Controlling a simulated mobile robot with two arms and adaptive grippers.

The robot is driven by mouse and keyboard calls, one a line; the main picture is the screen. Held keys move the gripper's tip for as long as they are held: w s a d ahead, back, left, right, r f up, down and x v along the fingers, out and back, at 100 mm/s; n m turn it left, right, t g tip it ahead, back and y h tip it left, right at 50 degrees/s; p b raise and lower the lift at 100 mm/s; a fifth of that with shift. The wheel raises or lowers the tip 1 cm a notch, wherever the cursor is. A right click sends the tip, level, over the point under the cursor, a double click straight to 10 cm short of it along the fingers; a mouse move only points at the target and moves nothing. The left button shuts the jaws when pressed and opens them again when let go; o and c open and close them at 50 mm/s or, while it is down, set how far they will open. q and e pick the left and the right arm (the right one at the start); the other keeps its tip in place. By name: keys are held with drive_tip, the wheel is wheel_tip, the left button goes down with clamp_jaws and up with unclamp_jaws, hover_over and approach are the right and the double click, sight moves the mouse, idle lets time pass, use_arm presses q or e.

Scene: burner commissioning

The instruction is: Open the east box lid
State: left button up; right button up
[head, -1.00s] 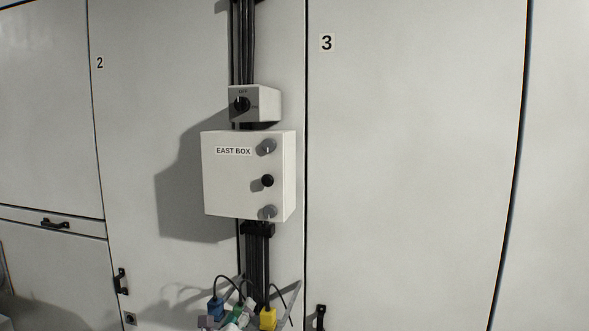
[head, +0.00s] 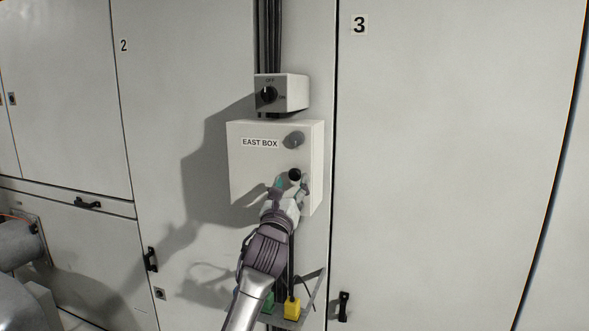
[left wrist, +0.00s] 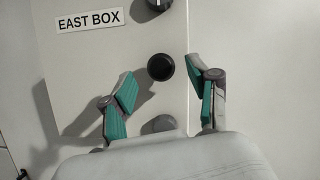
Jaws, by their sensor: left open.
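The east box (head: 250,170) is a pale wall box with an "EAST BOX" label, and its lid looks shut. A round black knob (head: 295,175) sits on the right part of its front, with a grey latch (head: 293,140) above it. In the left wrist view the black knob (left wrist: 160,67) lies just beyond and between my fingertips, with a lower grey latch (left wrist: 158,124) partly hidden by my gripper. My left gripper (head: 289,183) is open in front of the box; its teal-padded fingers (left wrist: 164,83) are apart. I cannot tell whether they touch the knob. My right gripper is not in view.
A rotary switch box (head: 281,92) marked OFF is mounted just above. Black cables run up the wall. Below, a bracket holds a yellow plug (head: 292,308) and a green one, partly behind my arm. Cabinet panel 3 (head: 450,170) to the right is flat and clear.

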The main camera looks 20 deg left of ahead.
sight(294, 176)
use_arm(q)
drive_tip(key=shift+p+x, duration=0.4)
drive_tip(key=shift+x, duration=1.3)
clamp_jaws()
